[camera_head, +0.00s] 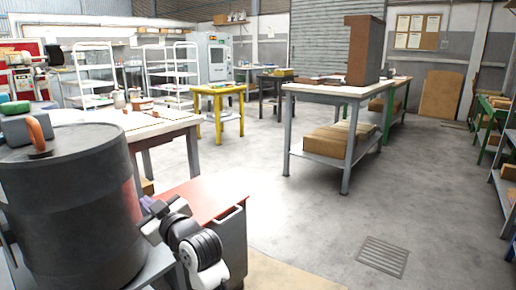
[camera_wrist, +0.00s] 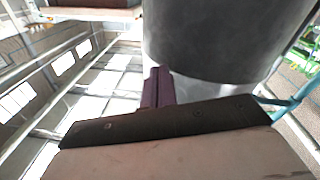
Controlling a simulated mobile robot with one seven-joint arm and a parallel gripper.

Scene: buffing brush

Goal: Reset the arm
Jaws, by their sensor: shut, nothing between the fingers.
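My arm (camera_head: 193,245) is folded low at the bottom middle of the head view, just right of a large dark grey drum. My gripper (camera_wrist: 158,72) shows in the wrist view as two purple-brown fingers close together, with nothing visible between them. In the head view only a small purple part of the gripper (camera_head: 150,206) shows, between the drum and the arm, and its fingertips are hard to make out. The drum (camera_head: 75,205) also fills the upper right of the wrist view (camera_wrist: 215,40), close behind the fingers. I cannot tell whether they touch.
A red-topped cabinet (camera_head: 205,200) stands beside my arm. A white-topped table (camera_head: 150,128) and a grey workbench (camera_head: 335,90) stand beyond. The floor (camera_head: 290,225) at right is largely clear.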

